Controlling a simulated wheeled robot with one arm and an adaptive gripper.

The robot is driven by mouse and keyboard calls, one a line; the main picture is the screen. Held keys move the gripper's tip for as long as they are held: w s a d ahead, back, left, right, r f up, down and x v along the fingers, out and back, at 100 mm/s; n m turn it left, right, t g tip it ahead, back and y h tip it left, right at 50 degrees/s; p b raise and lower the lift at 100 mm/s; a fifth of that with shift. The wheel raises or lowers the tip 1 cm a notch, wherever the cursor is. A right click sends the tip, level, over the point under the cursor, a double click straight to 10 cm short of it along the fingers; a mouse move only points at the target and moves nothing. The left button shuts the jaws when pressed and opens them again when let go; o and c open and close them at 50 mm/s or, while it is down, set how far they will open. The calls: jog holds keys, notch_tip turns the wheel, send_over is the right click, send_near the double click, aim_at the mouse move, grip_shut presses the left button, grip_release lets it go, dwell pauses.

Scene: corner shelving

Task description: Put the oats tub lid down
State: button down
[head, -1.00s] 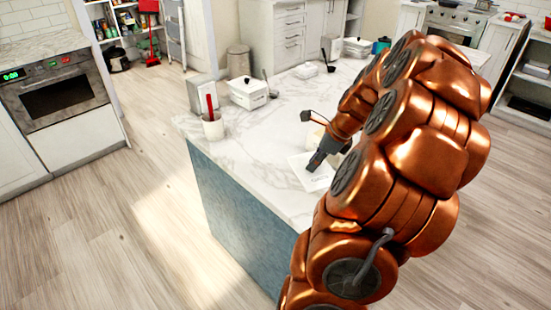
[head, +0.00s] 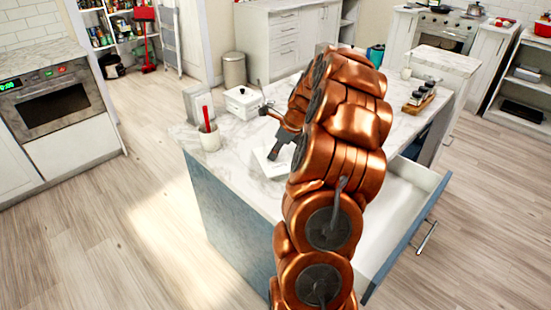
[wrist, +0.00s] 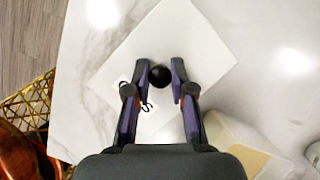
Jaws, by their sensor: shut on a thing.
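The oats tub lid is a flat white square plate with a round black knob and partly hidden black lettering. In the wrist view the lid (wrist: 185,45) fills the middle, with its knob between the fingertips. My gripper (wrist: 160,76) is shut on this knob. In the head view the lid (head: 262,165) is at the marble island's left part, below my gripper (head: 274,153). I cannot tell whether it touches the counter. A cream, box-like thing (wrist: 245,140), perhaps the tub, shows at the lower right of the wrist view, partly hidden by my gripper.
A white lidded canister (head: 243,103) stands behind on the island (head: 225,165). A pot (head: 209,139) with a red utensil is near the left edge. A spice rack (head: 418,98) stands at the right. An open drawer (head: 420,220) sticks out at the island's right side.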

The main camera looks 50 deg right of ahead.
aim_at(276, 159)
jog(key=shift+f+p, duration=0.35)
jog(key=shift+f, duration=1.3)
jog(key=shift+f, duration=0.15)
jog(key=c, duration=1)
grip_release()
